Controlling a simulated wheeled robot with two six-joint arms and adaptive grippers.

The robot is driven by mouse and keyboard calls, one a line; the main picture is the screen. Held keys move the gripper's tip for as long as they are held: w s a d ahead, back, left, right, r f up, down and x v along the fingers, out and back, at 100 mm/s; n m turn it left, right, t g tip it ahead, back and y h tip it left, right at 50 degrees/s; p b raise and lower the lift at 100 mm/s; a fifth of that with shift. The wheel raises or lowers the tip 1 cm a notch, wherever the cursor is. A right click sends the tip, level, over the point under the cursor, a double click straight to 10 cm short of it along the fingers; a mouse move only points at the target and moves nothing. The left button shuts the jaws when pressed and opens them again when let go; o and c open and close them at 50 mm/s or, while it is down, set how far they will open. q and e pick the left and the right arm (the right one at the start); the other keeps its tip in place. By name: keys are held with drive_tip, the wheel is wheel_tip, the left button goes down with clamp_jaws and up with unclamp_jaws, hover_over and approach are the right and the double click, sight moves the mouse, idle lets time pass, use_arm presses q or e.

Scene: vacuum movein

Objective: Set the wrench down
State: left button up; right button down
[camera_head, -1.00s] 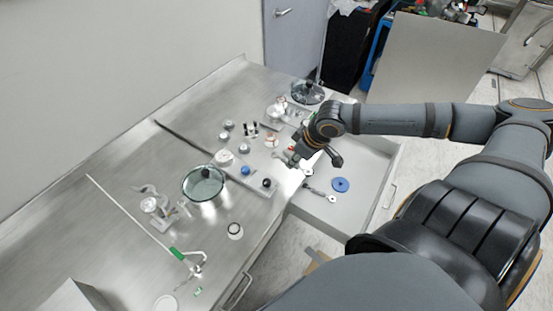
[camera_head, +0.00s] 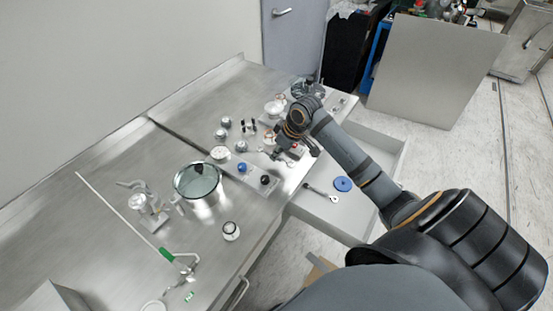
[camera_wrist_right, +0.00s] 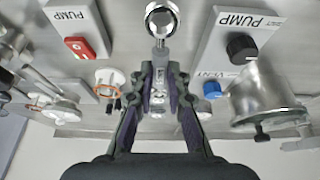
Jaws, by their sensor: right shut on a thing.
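My right gripper (camera_head: 280,152) is over the metal bench, near a raised plate with knobs and fittings. In the right wrist view the gripper (camera_wrist_right: 159,78) is shut on a silver wrench (camera_wrist_right: 160,45). The wrench's ring end sticks out ahead of the fingertips, between two boxes marked PUMP. I cannot tell whether the wrench touches the surface below. In the head view the held wrench is too small to make out clearly. My left gripper is not in view.
A pump box with a red switch (camera_wrist_right: 79,47) and one with a black knob (camera_wrist_right: 242,46) flank the wrench. An open drawer (camera_head: 316,209) holds a blue disc (camera_head: 343,184) and a wrench-like tool (camera_head: 322,191).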

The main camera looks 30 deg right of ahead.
drive_tip(key=shift+w+a+f, duration=0.1)
drive_tip(key=shift+w+f, duration=0.1)
drive_tip(key=shift+f, duration=0.1)
wheel_tip(320, 180, down, 3)
drive_tip(key=shift+r+p, duration=0.2)
drive_tip(key=shift+p, duration=0.25)
drive_tip(key=shift+f, duration=0.2)
drive_tip(key=shift+f, duration=0.1)
drive_tip(key=c, duration=1.3)
unclamp_jaws()
drive_tip(key=v, duration=1.1)
drive_tip(key=shift+s+r, duration=0.25)
drive_tip(key=shift+r, duration=0.3)
